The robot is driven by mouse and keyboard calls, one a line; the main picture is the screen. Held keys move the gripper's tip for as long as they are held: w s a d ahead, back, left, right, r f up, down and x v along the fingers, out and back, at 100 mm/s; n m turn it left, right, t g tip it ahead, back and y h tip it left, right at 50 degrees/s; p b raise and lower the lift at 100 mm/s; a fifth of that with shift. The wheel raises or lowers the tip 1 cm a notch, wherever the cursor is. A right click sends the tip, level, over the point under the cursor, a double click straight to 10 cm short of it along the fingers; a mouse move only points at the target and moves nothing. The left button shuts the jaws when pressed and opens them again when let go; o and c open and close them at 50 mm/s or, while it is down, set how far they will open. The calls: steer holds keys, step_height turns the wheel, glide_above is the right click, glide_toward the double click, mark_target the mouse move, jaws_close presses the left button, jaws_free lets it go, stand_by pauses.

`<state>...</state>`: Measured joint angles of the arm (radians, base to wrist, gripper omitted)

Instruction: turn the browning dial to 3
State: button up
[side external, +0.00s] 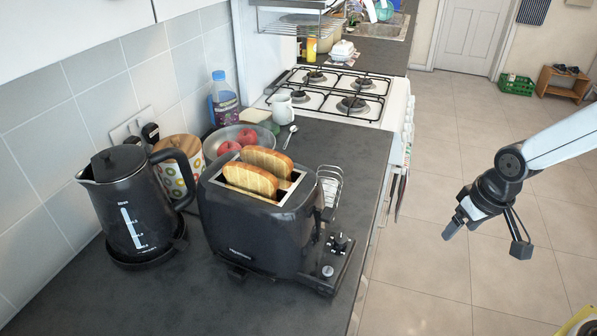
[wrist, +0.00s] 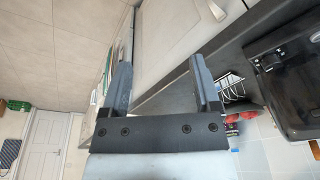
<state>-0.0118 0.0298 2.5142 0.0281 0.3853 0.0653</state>
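The black toaster (side external: 255,232) stands on the dark counter with two bread slices (side external: 258,172) in its slots. Its control end faces right, with a dark knob (side external: 340,243) and a small round silver-topped control (side external: 328,271). I cannot tell for certain which is the browning dial, and no number markings are readable. My gripper (side external: 485,243) is open and empty, off to the right of the counter over the floor, well apart from the toaster. In the wrist view its two fingers (wrist: 160,75) are spread. The toaster (wrist: 286,85) shows there only partly, at the right edge.
A black kettle (side external: 128,207) stands left of the toaster. A wire rack (side external: 330,188), a bowl of red apples (side external: 229,148) and a white jug (side external: 283,110) are behind it. The stove (side external: 345,93) is farther back. Space between my gripper and the counter edge looks clear.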

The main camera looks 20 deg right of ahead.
steer(key=w+a+m+g+y, duration=0.1)
steer(key=w+a+m+g, duration=0.1)
steer(key=w+a+m, duration=0.45)
steer(key=m+g+y, duration=0.2)
steer(key=m+y, duration=0.1)
steer(key=m, duration=0.4)
glide_toward(342, 237)
steer(key=f, duration=0.1)
steer(key=shift+s+a, duration=0.1)
steer(key=shift+a, duration=0.15)
steer(key=shift+f, duration=0.1)
steer(key=shift+x, duration=3.85)
steer(key=shift+c, duration=0.2)
jaws_close()
